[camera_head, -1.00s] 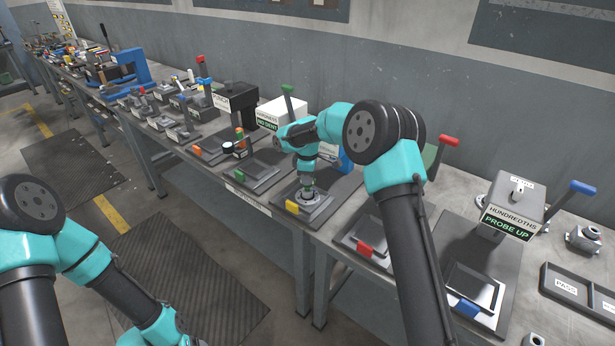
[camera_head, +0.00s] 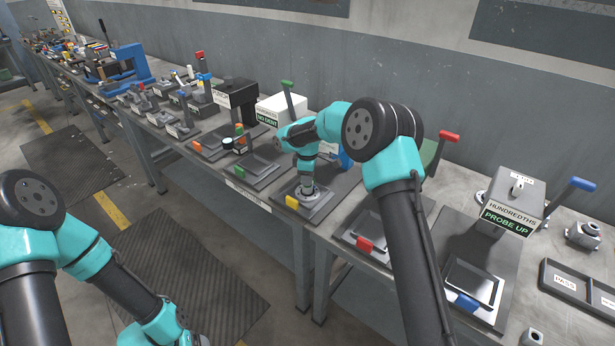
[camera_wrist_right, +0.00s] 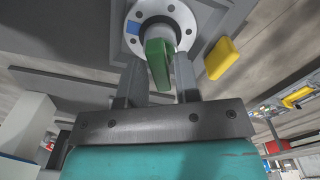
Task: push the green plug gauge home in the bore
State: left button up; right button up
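The green plug gauge (camera_wrist_right: 157,62) is in the right wrist view, its flat green handle between my right fingers. Its grey end meets the centre of a round pale flange with bolt holes (camera_wrist_right: 181,17); how deep it sits in the bore is hidden. My right gripper (camera_wrist_right: 160,72) looks shut on the handle. In the head view my right gripper (camera_head: 307,187) points down close over the flange (camera_head: 311,197), which sits on a dark plate with a yellow block (camera_head: 292,202). The gauge is hidden there. My left arm is at the lower left, its gripper outside the picture.
A red-marked fixture (camera_head: 364,244) stands to the right, with a blue-marked one (camera_head: 467,301) beyond. The green-marked fixture (camera_head: 240,172) is to the left. A "PROBE UP" box (camera_head: 507,218) and a tray (camera_head: 575,290) stand at the right. Levers rise behind my right arm.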

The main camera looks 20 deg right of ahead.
jog(key=shift+o, duration=1.2)
notch_tip(320, 180, up, 18)
jog(key=shift+f, duration=0.25)
dwell(0.4)
